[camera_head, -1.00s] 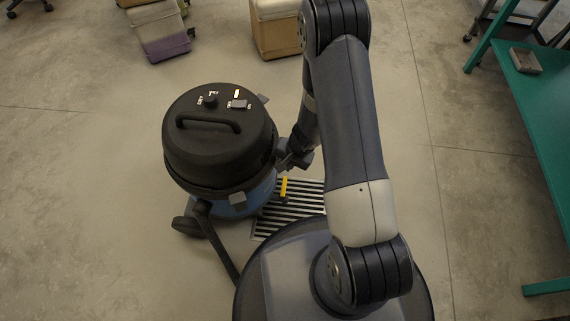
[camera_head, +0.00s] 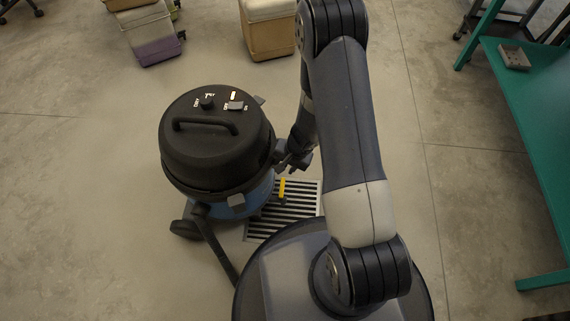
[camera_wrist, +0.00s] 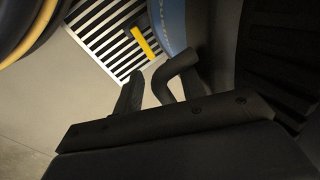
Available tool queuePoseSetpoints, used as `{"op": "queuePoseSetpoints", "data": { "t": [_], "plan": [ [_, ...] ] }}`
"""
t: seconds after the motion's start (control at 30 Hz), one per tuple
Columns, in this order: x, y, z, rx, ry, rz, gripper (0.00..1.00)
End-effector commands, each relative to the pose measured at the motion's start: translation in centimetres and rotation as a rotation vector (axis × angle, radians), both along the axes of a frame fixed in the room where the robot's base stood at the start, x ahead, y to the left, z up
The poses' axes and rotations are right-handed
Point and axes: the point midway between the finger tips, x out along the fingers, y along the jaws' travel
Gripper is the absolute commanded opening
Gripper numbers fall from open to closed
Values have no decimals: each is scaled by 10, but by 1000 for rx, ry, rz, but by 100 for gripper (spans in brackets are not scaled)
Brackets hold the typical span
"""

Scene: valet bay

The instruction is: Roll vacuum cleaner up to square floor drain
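The vacuum cleaner (camera_head: 217,150) stands upright, with a black domed lid, top handle and blue drum. The striped square floor drain (camera_head: 285,213) lies at its lower right. In the head view, the vacuum hides part of the drain's left side, and my base hides some of its near side. The drain also shows in the wrist view (camera_wrist: 100,35), beside the blue drum (camera_wrist: 172,25). My gripper (camera_head: 298,162) is low at the vacuum's right side, partly hidden by my arm. A dark bent piece (camera_wrist: 180,72) lies by its fingers; whether they grip it is unclear.
A yellow strip (camera_head: 282,188) shows over the drain by the vacuum. A green bench (camera_head: 535,110) stands at right. Boxes (camera_head: 150,30) and a tan stool-like block (camera_head: 268,28) are at the back. Floor left of the vacuum is clear.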

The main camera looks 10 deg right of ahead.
Motion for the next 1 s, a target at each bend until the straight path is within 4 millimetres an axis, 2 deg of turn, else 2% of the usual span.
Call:
{"op": "queuePoseSetpoints", "data": {
  "t": [0.23,0.33,0.7,0.83,1.0],
  "plan": [
    [1,1,2,1,-2,3,40],
    [0,-1,9,2,-3,2,40],
    [-9,-19,78,1,-4,1,40],
    [-12,-25,95,1,-3,0,40],
    [-15,-28,104,2,-1,1,40]
  ]
}}
